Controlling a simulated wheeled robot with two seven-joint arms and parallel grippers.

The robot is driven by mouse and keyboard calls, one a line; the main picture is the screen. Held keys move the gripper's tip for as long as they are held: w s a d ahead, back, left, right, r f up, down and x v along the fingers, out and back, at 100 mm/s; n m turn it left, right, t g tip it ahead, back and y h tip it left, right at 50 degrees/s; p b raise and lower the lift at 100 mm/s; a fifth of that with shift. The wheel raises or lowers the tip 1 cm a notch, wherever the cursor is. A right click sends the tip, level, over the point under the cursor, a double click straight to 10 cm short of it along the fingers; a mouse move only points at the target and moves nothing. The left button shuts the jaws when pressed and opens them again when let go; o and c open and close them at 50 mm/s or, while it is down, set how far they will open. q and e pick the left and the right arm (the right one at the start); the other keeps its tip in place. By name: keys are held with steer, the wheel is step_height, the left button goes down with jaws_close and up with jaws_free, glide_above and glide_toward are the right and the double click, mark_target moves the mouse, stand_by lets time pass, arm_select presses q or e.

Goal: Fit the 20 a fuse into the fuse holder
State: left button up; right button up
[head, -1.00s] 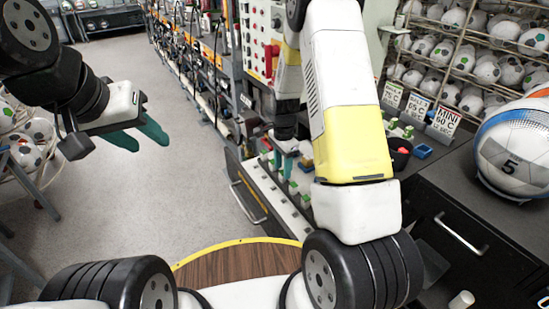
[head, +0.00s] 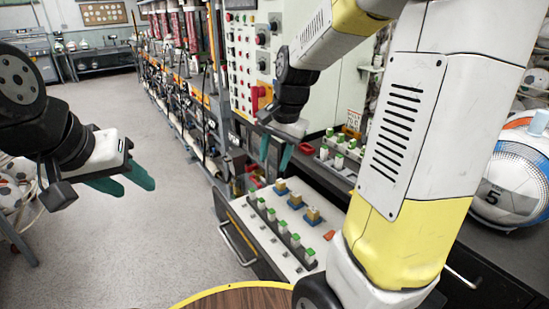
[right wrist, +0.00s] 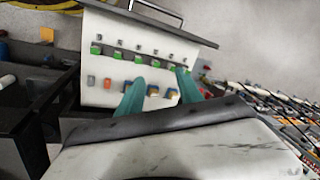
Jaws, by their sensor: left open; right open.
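A white sloped panel (head: 262,238) on a dark cabinet carries a row of green-topped pieces (head: 283,226) and a row of blue-and-yellow pieces (head: 296,201). An orange piece (head: 329,235) sits at its near right end. No rating is readable, so I cannot tell which piece is the 20 A fuse or which part is its holder. My right gripper (head: 274,158) is open and empty, above the panel's far end. In the right wrist view its teal fingers frame part of the panel (right wrist: 103,24). My left gripper (head: 137,187) is open and empty over the floor at left.
A second block of green-topped pieces (head: 340,150) stands on the dark bench behind the panel. Red bins (head: 306,148) lie near it. A large ball (head: 515,175) rests at right. A tall control panel with buttons (head: 245,65) stands behind.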

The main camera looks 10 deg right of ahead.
steer(key=s+a+r+n+t, duration=0.1)
steer(key=s+r+n+t, duration=0.2)
steer(key=s+r+n, duration=0.5)
steer(key=s, duration=0.7)
steer(key=shift+s+t+y, duration=0.3)
steer(key=shift+c, duration=0.2)
